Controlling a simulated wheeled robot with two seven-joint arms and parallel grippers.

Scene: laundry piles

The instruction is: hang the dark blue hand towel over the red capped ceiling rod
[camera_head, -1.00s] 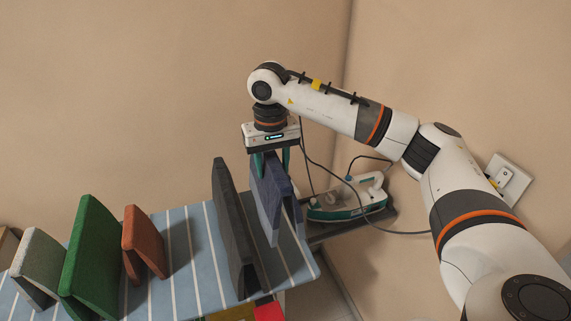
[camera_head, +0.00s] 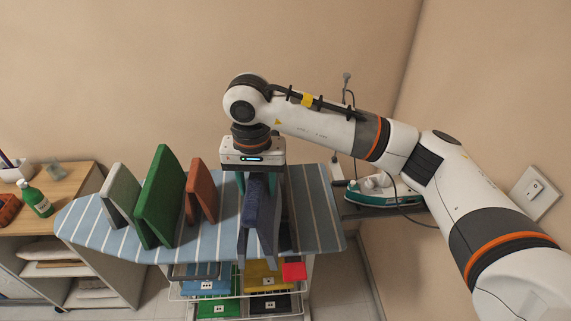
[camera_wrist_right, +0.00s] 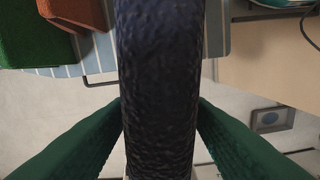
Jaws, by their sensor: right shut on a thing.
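The dark blue hand towel (camera_head: 259,205) hangs folded from my right gripper (camera_head: 258,182), over the front part of the ironing board. In the right wrist view the towel (camera_wrist_right: 158,70) is a dark textured band running between my two green fingers, which are shut on it. The towel hides part of the board behind it. The red capped ceiling rod is in neither view. My left gripper is not in view.
Green (camera_head: 162,195), orange-brown (camera_head: 201,190) and grey (camera_head: 121,196) folded cloths stand on the striped ironing board (camera_head: 85,222). An iron (camera_head: 385,190) sits at right near the wall. Coloured bins (camera_head: 268,282) are below. A wooden shelf with a green bottle (camera_head: 36,200) is at left.

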